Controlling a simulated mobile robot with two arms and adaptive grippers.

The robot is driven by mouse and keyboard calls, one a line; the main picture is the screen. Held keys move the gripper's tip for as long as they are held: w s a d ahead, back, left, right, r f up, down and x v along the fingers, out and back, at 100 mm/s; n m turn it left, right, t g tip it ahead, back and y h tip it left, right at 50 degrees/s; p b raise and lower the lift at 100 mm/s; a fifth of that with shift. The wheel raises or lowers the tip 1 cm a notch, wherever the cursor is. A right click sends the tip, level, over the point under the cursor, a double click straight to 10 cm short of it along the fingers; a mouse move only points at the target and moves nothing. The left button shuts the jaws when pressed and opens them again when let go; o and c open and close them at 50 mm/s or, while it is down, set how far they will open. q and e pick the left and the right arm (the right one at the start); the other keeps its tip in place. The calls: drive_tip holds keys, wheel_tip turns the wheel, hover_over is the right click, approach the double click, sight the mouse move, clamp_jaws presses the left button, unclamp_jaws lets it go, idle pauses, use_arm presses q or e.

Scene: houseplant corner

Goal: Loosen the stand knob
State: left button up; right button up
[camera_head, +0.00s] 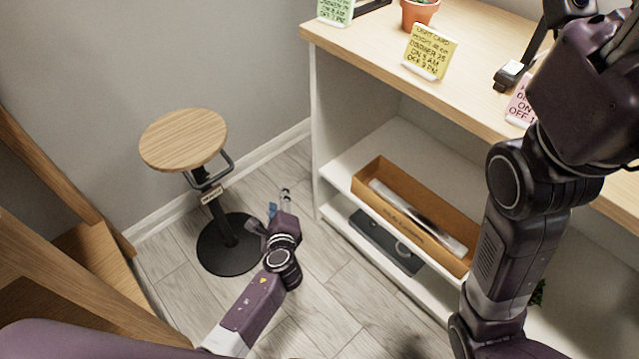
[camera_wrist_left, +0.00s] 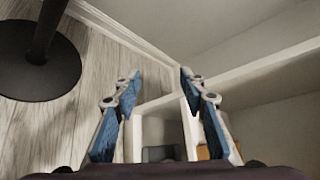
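The stand (camera_head: 183,138) has a round wooden top, a black post and a black disc base (camera_head: 213,259). A dark bent bar (camera_head: 226,163) and a small label (camera_head: 212,194) show beneath the top; I cannot make out a separate knob. In the left wrist view, the base (camera_wrist_left: 38,82) and lower post (camera_wrist_left: 45,30) show at upper left. My left gripper (camera_head: 278,204) is right of the stand's post, apart from it. In the wrist view, its blue-padded fingers (camera_wrist_left: 158,76) are spread with nothing between them. My right arm rises at the right; its fingers are not clearly visible.
A shelf unit (camera_head: 314,130) stands right of the stand, with an orange-brown box (camera_head: 368,180) on its middle shelf. A potted plant (camera_head: 419,14) and a yellow card (camera_head: 430,52) are on top. Wooden furniture (camera_head: 95,258) is at left. Floor (camera_head: 335,290) between is clear.

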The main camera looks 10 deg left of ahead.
use_arm(q)
drive_tip(key=d+r+n+t+h+b, duration=0.2)
drive_tip(key=d+r+n+t+h, duration=0.1)
drive_tip(key=d+r+h, duration=0.5)
drive_tip(key=shift+s+d+r+n, duration=0.3)
drive_tip(key=shift+s+d+r, duration=0.05)
drive_tip(key=shift+d+r, duration=1.25)
drive_tip(key=shift+d+f, duration=0.1)
drive_tip(key=shift+f, duration=0.05)
